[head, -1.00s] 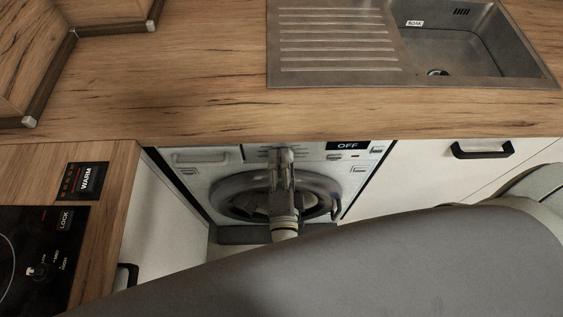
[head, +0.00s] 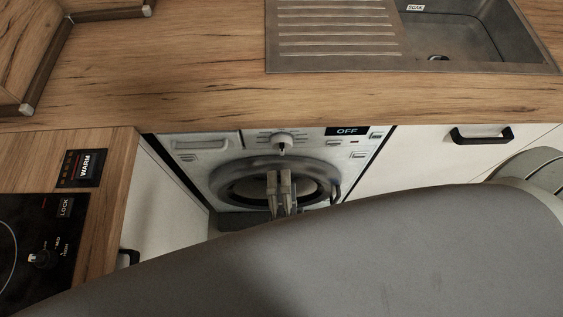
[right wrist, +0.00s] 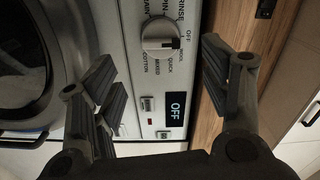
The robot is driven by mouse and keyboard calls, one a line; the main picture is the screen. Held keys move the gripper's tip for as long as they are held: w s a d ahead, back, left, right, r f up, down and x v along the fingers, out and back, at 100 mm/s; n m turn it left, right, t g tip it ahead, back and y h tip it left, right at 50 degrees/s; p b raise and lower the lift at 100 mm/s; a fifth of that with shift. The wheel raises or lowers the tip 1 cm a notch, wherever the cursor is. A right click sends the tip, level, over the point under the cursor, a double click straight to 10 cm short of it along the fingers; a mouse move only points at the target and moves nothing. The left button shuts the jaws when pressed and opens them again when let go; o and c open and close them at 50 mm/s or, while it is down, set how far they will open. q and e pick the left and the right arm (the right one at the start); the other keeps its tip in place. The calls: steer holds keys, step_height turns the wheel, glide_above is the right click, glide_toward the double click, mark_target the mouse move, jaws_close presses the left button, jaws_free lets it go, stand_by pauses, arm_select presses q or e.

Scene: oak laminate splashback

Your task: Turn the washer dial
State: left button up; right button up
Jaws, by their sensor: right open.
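The washer dial (head: 283,143) is a round pale knob on the washer's control panel, uncovered in the head view. In the right wrist view the dial (right wrist: 160,38) has a dark mark on its right side, near the OFF and WOOL labels. The washer's display (head: 347,131) reads OFF. My right gripper (head: 279,180) is in front of the washer door, below the dial in the picture. In the right wrist view its fingers (right wrist: 158,62) are apart, one on each side of the dial in the picture, with nothing between them. My left gripper is not in view.
A wooden worktop (head: 200,100) overhangs the washer (head: 205,165). A steel sink (head: 470,45) is set into it. A black hob (head: 25,245) lies at left. A cabinet drawer with a dark handle (head: 482,139) is right of the washer. My grey arm link covers the lower right.

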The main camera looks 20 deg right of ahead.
steer(key=v, duration=0.2)
steer(key=shift+s+a, duration=0.1)
steer(key=shift+s, duration=0.25)
